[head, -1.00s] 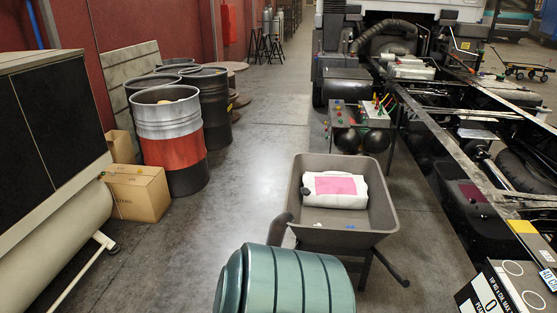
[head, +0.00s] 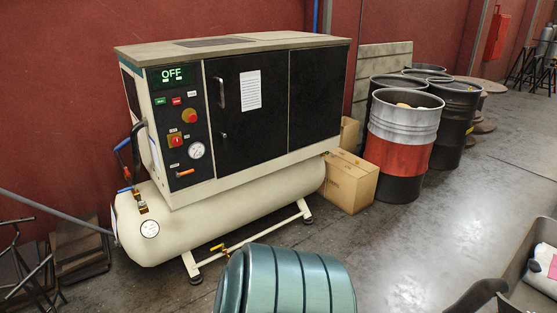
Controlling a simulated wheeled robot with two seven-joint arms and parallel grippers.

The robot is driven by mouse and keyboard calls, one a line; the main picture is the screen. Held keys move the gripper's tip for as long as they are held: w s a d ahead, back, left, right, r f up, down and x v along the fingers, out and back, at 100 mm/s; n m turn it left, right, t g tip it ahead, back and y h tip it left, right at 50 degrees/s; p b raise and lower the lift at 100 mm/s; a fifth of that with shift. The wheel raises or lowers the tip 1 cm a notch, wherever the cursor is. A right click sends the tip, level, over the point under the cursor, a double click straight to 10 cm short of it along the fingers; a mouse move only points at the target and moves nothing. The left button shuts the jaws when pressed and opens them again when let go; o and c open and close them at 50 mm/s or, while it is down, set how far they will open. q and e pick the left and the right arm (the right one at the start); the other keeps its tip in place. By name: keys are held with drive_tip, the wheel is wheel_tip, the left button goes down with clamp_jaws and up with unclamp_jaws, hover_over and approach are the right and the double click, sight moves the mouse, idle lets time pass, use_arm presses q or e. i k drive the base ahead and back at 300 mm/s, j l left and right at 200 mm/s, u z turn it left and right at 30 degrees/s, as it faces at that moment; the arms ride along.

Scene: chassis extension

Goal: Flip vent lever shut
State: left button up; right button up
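A cream and black air compressor (head: 240,165) stands against the red wall, with a horizontal tank (head: 235,205) below its cabinet. A small yellow lever (head: 217,247) is low under the tank, on a thin pipe near the floor. An orange-red lever (head: 185,173) lies on the control panel beside a round gauge (head: 196,150). I cannot tell which one is the vent lever, nor whether either is open or shut. The panel display (head: 172,75) reads OFF. Neither of my grippers is in view.
Cardboard boxes (head: 348,182) and metal drums (head: 402,135) stand right of the compressor. A wheelbarrow (head: 535,275) is at the lower right. Dark folded items (head: 80,250) lie at the left. The floor (head: 420,230) between drums and wheelbarrow is clear.

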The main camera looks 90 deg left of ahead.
sight(179, 175)
drive_tip(key=j+u, duration=0.2)
drive_tip(key=u, duration=0.2)
drive_tip(key=k+j+u, duration=0.1)
drive_tip(key=u, duration=0.3)
drive_tip(key=j+u, duration=0.55)
drive_tip(key=u, duration=0.2)
drive_tip(key=i+j+u, duration=0.1)
drive_tip(key=j+u, duration=0.15)
drive_tip(key=j, duration=0.2)
drive_tip(key=i+j+u, duration=0.25)
drive_tip(key=j, duration=0.2)
drive_tip(key=i+j+u, duration=0.1)
drive_tip(key=j+u, duration=0.15)
drive_tip(key=j, duration=0.2)
drive_tip(key=i+j+u, duration=0.3)
drive_tip(key=i+j, duration=0.15)
drive_tip(key=j, duration=0.15)
drive_tip(key=i+j, duration=0.15)
drive_tip(key=j, duration=0.2)
drive_tip(key=i+j, duration=0.15)
drive_tip(key=j, duration=0.15)
